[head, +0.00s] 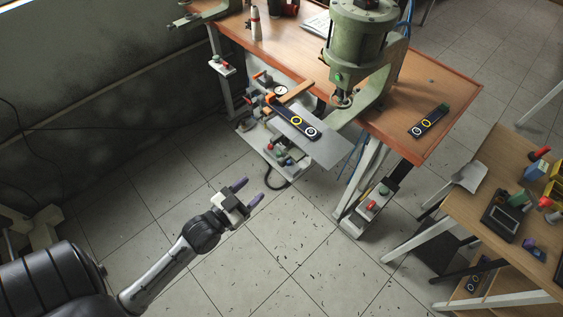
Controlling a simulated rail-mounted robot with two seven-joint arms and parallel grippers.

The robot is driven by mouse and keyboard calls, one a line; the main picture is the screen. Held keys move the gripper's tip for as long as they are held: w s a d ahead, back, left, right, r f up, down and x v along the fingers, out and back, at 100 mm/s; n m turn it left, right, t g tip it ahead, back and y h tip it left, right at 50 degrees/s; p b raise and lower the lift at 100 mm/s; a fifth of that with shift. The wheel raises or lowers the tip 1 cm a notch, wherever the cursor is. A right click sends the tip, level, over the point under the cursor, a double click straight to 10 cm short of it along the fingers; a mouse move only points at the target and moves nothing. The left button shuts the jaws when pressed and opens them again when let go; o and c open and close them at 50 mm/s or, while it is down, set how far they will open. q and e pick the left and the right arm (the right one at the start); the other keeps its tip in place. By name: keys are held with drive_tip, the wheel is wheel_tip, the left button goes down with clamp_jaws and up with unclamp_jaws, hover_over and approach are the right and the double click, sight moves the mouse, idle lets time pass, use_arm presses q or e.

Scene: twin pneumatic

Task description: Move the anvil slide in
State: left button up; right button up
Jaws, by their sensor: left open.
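A green pneumatic press (357,40) stands on the wooden bench, its ram pointing down near the bench's front edge. A flat grey metal plate (313,141), which looks like the anvil slide, sticks out in front of the press. A dark strip with a yellow ring and a white ring (297,121) lies along it, with an orange part at its far end. My left gripper (249,195) is open and empty over the tiled floor, in front of and below the plate, apart from it. My right gripper is not in view.
The wooden bench (400,105) carries a second ringed dark strip (429,121) at right. Control boxes with buttons (283,157) sit under the plate, and another (370,205) is by the bench leg. A side table (500,185) holds tools at right. Floor around my gripper is clear.

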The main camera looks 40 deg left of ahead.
sight(280, 164)
use_arm(q)
drive_tip(key=w, duration=1.2)
drive_tip(key=shift+w+d+b, duration=0.15)
drive_tip(key=shift+w+b, duration=0.05)
drive_tip(key=shift+b, duration=0.2)
drive_tip(key=shift+c, duration=0.3)
clamp_jaws()
